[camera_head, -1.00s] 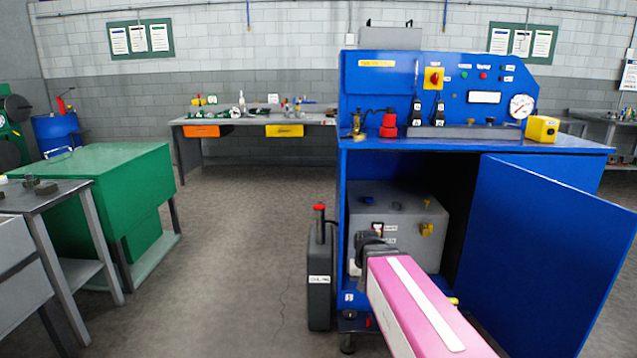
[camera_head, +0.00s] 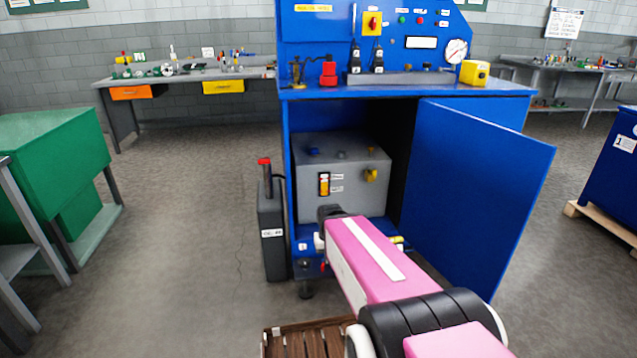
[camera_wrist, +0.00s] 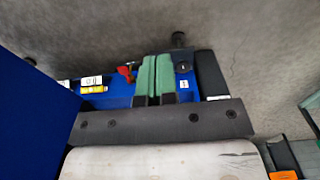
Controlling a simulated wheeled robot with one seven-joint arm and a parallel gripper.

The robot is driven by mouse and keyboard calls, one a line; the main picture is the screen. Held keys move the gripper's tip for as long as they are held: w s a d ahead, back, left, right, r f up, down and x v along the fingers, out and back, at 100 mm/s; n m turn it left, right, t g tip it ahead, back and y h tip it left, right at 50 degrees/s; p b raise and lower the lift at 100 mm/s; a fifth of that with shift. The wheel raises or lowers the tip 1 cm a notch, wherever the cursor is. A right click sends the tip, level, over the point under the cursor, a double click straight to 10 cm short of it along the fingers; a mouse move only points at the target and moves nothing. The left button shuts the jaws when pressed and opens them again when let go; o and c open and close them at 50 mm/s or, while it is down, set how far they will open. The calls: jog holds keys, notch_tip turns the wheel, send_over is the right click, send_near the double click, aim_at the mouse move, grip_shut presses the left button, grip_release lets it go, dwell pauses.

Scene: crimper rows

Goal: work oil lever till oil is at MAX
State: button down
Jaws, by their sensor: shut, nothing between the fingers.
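The grey oil tank (camera_head: 345,200) stands inside the open blue cabinet. Its narrow sight gauge (camera_head: 324,184) shows orange beside two small labels, too small to read; I cannot tell the exact level. A small red lever-like part (camera_head: 322,266) is low at the cabinet's front edge; it also shows in the wrist view (camera_wrist: 125,72). My gripper (camera_wrist: 155,75) has its green fingers together and empty, over the blue base edge, just right of the red part in the wrist view. In the head view my pink arm hides part of the cabinet floor.
The cabinet's blue door (camera_head: 475,190) is open to the right of my arm. A dark oil can (camera_head: 272,235) with a red cap stands left of the cabinet. A wooden pallet-like thing (camera_head: 305,340) is at the bottom. The floor to the left is clear.

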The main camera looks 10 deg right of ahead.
jog(key=w+a+r+t, duration=0.1)
jog(key=w+a+r, duration=0.3)
jog(key=w+r, duration=0.55)
jog(key=w+a+r, duration=0.5)
jog(key=w+r, duration=0.2)
jog(key=w, duration=0.6)
jog(key=w+a+r, duration=0.3)
jog(key=w+r, duration=0.1)
jog(key=r, duration=0.3)
jog(key=w+a+r, duration=0.3)
jog(key=r, duration=0.5)
jog(key=w+a+r, duration=0.3)
jog(key=w+r, duration=0.1)
jog(key=r, duration=0.4)
jog(key=shift+w+a+r+t, duration=0.15)
jog(key=shift+w+a+t, duration=0.15)
jog(key=shift+w+a, duration=0.1)
jog(key=f, duration=1.2)
jog(key=shift+w+f, duration=0.1)
jog(key=shift+w, duration=0.1)
jog(key=shift+s+f, duration=0.2)
jog(key=shift+f, duration=0.55)
